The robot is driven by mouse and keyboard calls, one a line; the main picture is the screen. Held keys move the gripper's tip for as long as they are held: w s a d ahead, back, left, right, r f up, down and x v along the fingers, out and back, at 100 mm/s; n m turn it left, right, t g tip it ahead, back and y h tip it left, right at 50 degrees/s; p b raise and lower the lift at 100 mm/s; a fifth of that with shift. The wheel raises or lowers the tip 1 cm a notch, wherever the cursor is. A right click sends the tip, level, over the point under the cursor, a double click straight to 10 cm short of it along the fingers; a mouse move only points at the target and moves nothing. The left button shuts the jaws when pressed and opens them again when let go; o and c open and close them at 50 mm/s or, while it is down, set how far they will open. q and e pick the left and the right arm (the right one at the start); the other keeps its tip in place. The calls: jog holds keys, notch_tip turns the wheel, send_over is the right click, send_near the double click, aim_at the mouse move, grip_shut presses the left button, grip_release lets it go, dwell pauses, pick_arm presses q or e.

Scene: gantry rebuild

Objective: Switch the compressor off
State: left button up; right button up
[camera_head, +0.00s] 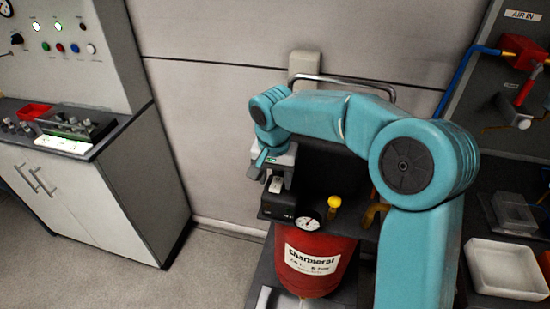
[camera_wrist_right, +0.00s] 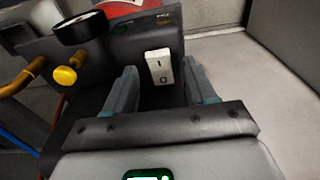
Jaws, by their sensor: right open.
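The compressor has a red tank (camera_head: 314,262) with a white label. On top is a black switch box (camera_head: 278,209), which also shows in the wrist view (camera_wrist_right: 148,45). A white rocker switch (camera_wrist_right: 159,66) is on it, with an I mark and an O mark; I cannot tell which side is pressed. My right gripper (camera_wrist_right: 162,75) is open and empty, its two fingers at either side of the switch, apparently apart from it. In the head view my right gripper (camera_head: 275,174) is above the box and partly covers it. My left gripper is out of view.
A gauge (camera_head: 307,221) and a yellow knob (camera_head: 334,202) sit beside the switch box. A metal handle bar (camera_head: 345,80) stands behind. A white tray (camera_head: 505,268) is at right, a control cabinet (camera_head: 95,190) at left. The floor (camera_head: 215,265) between is clear.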

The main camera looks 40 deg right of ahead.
aim_at(274, 190)
notch_tip(274, 190, up, 16)
jog(key=s+a+p, duration=0.1)
jog(key=shift+f, duration=0.25)
jog(key=shift+a, duration=0.1)
